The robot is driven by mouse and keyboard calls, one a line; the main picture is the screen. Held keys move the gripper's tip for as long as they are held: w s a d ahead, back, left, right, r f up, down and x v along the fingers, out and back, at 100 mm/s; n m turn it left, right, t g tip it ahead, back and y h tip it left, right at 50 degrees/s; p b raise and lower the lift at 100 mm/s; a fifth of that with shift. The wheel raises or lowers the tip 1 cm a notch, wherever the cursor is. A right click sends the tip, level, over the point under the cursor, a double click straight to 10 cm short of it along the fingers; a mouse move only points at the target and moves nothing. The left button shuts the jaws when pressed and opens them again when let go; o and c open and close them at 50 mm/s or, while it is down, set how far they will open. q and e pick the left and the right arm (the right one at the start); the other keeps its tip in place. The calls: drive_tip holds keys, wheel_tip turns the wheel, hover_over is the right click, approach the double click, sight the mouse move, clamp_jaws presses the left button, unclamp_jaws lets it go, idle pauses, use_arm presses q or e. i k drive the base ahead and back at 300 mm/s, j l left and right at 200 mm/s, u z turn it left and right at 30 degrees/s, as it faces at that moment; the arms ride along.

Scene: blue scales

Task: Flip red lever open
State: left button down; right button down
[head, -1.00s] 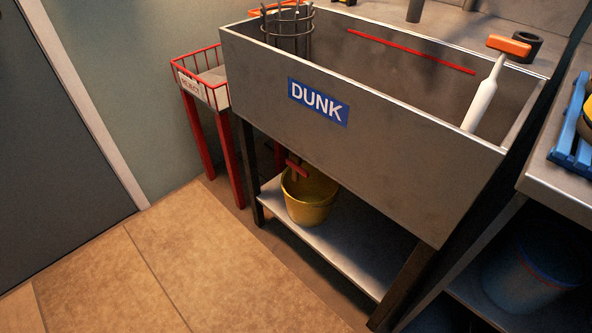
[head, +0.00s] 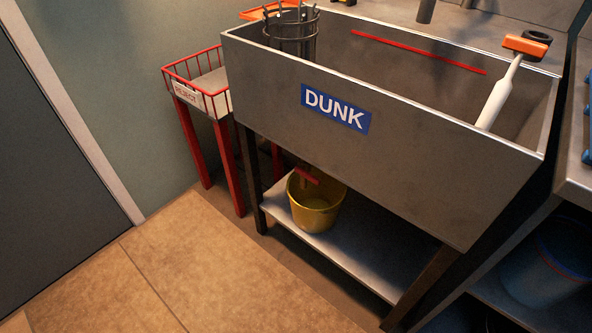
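A small red lever (head: 307,175) shows under the grey sink marked DUNK (head: 400,160), just above the rim of a yellow bucket (head: 314,212). A short brownish piece stands beside the lever, partly inside the bucket's outline. The lever looks roughly crosswise and tilted; its mount is hidden under the sink's front wall. Neither of my grippers shows in the head view.
The bucket stands on a low metal shelf (head: 375,262) between dark legs. A red-railed stand marked REJECT (head: 222,155) is left of the sink. A wire basket (head: 291,40) and a white-handled tool (head: 497,97) rest in the sink. Tiled floor (head: 215,265) in front is clear.

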sight(305, 174)
drive_tip(key=i+j+z, duration=0.1)
drive_tip(key=j, duration=0.45)
drive_tip(key=i+j+z, duration=0.1)
drive_tip(key=j, duration=0.45)
drive_tip(key=i+j+z, duration=0.1)
drive_tip(key=j, duration=0.45)
